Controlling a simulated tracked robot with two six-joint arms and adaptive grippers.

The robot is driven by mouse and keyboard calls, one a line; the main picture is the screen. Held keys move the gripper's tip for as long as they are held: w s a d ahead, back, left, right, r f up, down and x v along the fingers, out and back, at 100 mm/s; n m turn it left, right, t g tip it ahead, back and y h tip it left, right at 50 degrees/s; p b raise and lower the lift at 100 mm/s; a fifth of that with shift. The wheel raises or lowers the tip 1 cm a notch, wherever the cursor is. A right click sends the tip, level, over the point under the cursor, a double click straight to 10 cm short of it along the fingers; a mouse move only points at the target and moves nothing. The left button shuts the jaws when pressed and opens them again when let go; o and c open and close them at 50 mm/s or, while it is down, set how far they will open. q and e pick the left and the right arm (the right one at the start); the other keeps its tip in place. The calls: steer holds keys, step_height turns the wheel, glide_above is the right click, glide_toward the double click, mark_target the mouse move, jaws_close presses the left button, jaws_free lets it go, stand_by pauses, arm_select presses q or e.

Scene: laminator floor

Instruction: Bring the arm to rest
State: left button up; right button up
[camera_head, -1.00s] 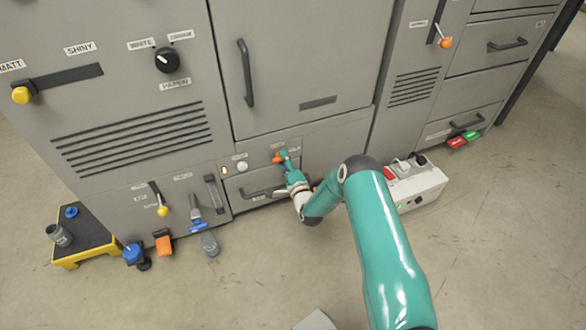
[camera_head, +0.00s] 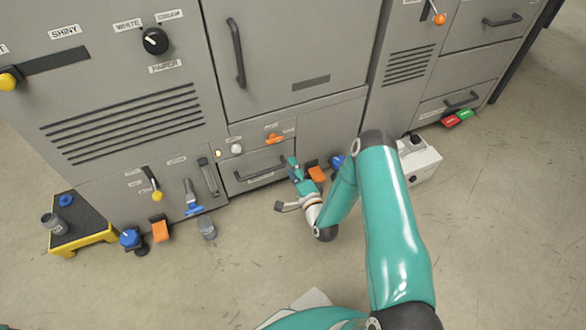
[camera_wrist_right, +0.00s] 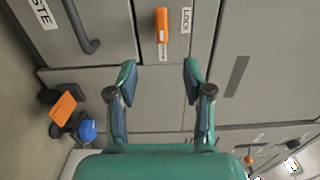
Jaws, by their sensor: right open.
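My right arm (camera_head: 392,230), teal with black joints, reaches in from the lower right of the head view. My right gripper (camera_head: 287,182) is in front of the lower drawer, open and empty. In the right wrist view its two fingers (camera_wrist_right: 160,85) stand apart with nothing between them. An orange latch (camera_head: 273,138) sits on the panel above the drawer. In the right wrist view the orange latch (camera_wrist_right: 161,28) is beside a LOCK label, beyond the fingertips and apart from them. My left gripper does not show.
The drawer's handle (camera_head: 260,172) is close to the gripper. An orange item (camera_head: 316,174) and a blue knob (camera_head: 337,161) are near the arm. A white box (camera_head: 417,162) stands right of the arm. A yellow-edged step (camera_head: 97,238) is at left. The front floor looks clear.

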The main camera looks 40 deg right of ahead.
stand_by(0.3)
steer(key=w+a+r+n+y, duration=0.2)
steer(key=w+a+r+y, duration=0.15)
steer(key=a+r, duration=0.45)
steer(key=s+a+f+n+g+y, duration=0.25)
steer(key=a+f+n, duration=0.25)
steer(key=a, duration=0.5)
steer(key=s+a+f+n+g+y, duration=0.1)
steer(key=s+a+f+n+g, duration=0.25)
steer(key=s, duration=0.55)
steer(key=s+a+f+n+g+y, duration=0.1)
steer(key=s+f+n+g, duration=0.2)
steer(key=s+n+g, duration=0.4)
steer(key=s+a+f+n+g, duration=0.2)
steer(key=s+a+f+g, duration=0.15)
steer(key=s, duration=0.65)
step_height(320, 180, up, 37)
steer(key=p, duration=3.6)
steer(key=shift+w+d+r, duration=0.2)
steer(key=shift+w+d, duration=0.2)
steer(key=shift+d, duration=0.05)
steer(key=shift+f+m, duration=0.1)
steer(key=shift+m, duration=0.15)
